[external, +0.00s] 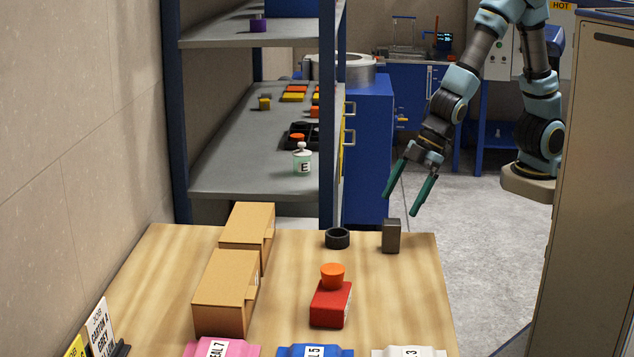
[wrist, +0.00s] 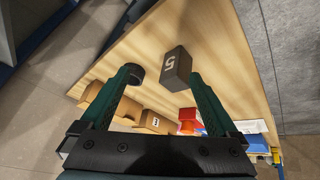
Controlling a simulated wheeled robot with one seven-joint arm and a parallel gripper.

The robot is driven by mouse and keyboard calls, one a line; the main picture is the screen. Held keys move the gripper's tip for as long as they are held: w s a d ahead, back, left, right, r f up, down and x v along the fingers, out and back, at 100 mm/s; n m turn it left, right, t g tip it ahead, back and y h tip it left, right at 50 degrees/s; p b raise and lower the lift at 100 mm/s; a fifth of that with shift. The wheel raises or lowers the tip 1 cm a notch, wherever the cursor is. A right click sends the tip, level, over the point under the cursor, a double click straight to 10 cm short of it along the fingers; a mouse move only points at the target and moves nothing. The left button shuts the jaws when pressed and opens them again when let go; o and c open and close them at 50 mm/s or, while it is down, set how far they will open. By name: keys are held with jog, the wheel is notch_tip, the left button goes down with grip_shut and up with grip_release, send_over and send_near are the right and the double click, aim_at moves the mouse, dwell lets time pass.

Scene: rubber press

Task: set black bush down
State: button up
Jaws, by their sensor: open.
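The black bush (external: 337,243) is a short dark ring standing on the wooden table (external: 280,290) near its far edge. In the wrist view the bush (wrist: 138,74) shows beside the tip of the left finger, partly hidden by it. My gripper (external: 401,204) is open and empty above the table's far right corner, pointing down at a tilt. Its green fingers (wrist: 162,78) are spread wide in the wrist view, with nothing held between them.
A dark grey block (external: 391,237) marked 5 stands right of the bush. An orange stopper (external: 332,275) sits on a red block (external: 331,305) nearer the front. Cardboard boxes (external: 226,292) stand at left, with pink, blue and white bins along the front. A shelf rack (external: 260,165) rises behind.

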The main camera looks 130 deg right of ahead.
jog(key=s+a+f+m+g+y, duration=0.1)
jog(key=s+a+g, duration=0.3)
jog(key=s+a, duration=0.4)
jog(key=s, duration=0.4)
jog(key=shift+f, duration=0.2)
jog(key=shift+a, duration=0.1)
